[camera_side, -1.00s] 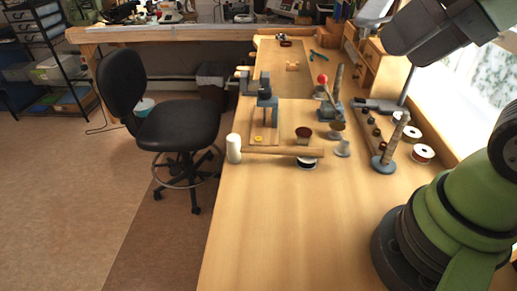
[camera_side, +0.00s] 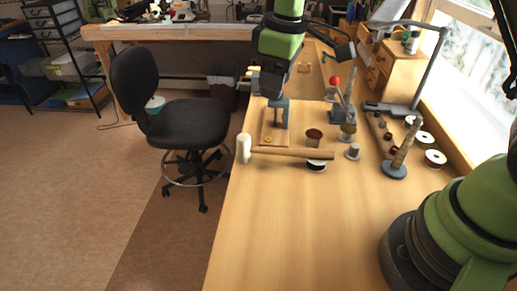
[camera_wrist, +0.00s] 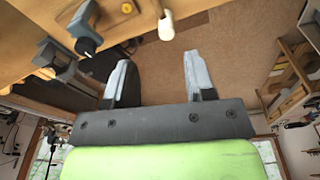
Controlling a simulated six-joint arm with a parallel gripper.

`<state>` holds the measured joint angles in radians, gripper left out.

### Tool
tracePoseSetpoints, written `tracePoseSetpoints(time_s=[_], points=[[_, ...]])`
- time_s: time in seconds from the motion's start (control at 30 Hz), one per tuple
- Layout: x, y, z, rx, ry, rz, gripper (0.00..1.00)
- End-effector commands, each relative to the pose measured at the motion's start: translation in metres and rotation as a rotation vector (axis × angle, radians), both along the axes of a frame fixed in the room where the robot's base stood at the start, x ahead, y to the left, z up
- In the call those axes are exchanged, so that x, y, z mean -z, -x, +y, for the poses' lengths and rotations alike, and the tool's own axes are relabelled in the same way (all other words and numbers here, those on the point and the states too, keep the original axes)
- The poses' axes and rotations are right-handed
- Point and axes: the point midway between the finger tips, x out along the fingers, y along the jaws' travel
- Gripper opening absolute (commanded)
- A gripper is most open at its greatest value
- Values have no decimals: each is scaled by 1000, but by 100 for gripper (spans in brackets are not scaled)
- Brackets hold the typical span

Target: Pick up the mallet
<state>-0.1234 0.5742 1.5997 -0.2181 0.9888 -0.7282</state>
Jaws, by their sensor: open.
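The mallet has a white head (camera_side: 244,148) and a long wooden handle (camera_side: 295,153). It lies on the wooden bench in the side view, head at the bench's left edge and handle pointing right. In the wrist view, its white head (camera_wrist: 166,27) is at the top centre, beyond my fingertips, with the handle running out of the top edge. My gripper (camera_wrist: 157,62) is open and empty, with brown floor between its fingers. In the side view, my wrist hangs behind the mallet near the vise; the fingertips are hard to make out there. The mallet is apart from the gripper.
A grey vise (camera_side: 279,113) stands behind the mallet by a board with a yellow piece (camera_side: 268,139). Spools (camera_side: 352,151), a dark pot (camera_side: 314,136) and a post on a round base (camera_side: 395,170) stand to the right. The front bench top is clear. A black chair (camera_side: 188,122) stands left.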

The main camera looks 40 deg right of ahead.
Motion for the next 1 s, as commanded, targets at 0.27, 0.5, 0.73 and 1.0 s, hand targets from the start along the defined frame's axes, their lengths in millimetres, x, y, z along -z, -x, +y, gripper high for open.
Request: tracePoseSetpoints(time_s=[0.27,0.5,0.73,1.0], points=[[74,-22,8,-206,57,103,50],[106,-23,8,-229,63,115,50],[129,-24,8,-226,62,112,50],[167,-26,6,-224,61,113,50]])
